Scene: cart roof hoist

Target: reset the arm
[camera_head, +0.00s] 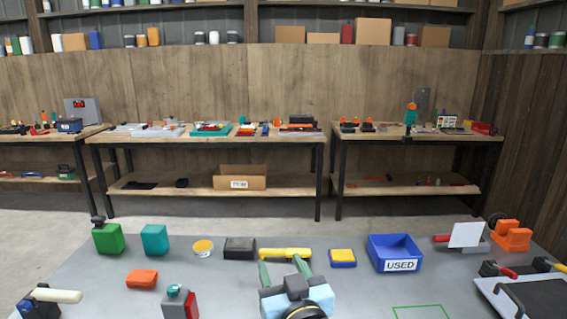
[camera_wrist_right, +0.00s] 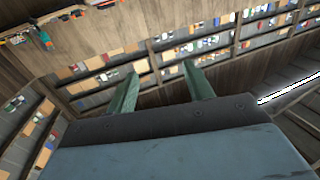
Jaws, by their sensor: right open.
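My right gripper (camera_head: 284,272) shows at the bottom middle of the head view, above the grey table. Its two green fingers stand apart with nothing between them. In the right wrist view the same fingers (camera_wrist_right: 160,88) are spread and empty, with shelves and wall far behind them. A yellow tool with a dark end (camera_head: 282,253) lies on the table just beyond the fingertips in the head view; I cannot tell the gap between them. My left gripper is not in view.
Workbenches (camera_head: 205,139) stand behind, across open floor.

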